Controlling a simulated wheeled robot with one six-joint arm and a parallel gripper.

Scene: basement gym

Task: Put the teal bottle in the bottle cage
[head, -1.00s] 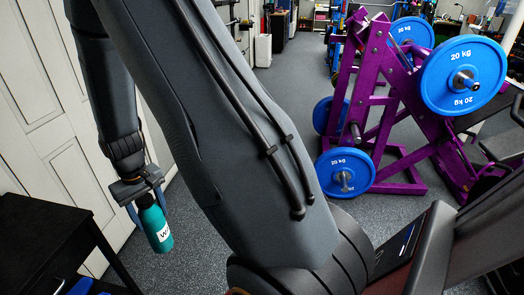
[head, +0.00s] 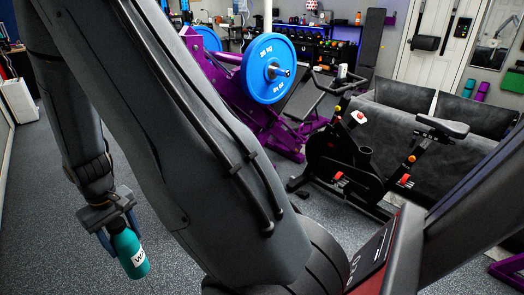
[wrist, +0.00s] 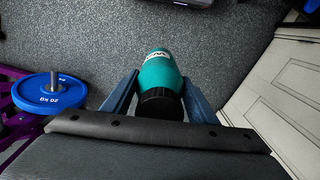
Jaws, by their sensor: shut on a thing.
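The teal bottle (head: 132,258), with a black cap and white lettering, hangs tilted at the left of the head view. My gripper (head: 119,232) is shut on its upper part, above the floor. In the wrist view the bottle (wrist: 158,73) sits between my two blue-grey fingers (wrist: 155,98), cap toward the palm. A black exercise bike (head: 345,155) stands right of centre in the head view. A dark round holder (head: 365,154) on its frame looks like the bottle cage; it appears empty, but its inside is hard to see.
A purple weight machine (head: 225,75) with blue plates (head: 268,68) stands behind my arm. A dumbbell rack (head: 310,52) is at the back. Grey floor (head: 165,180) around the bottle is clear.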

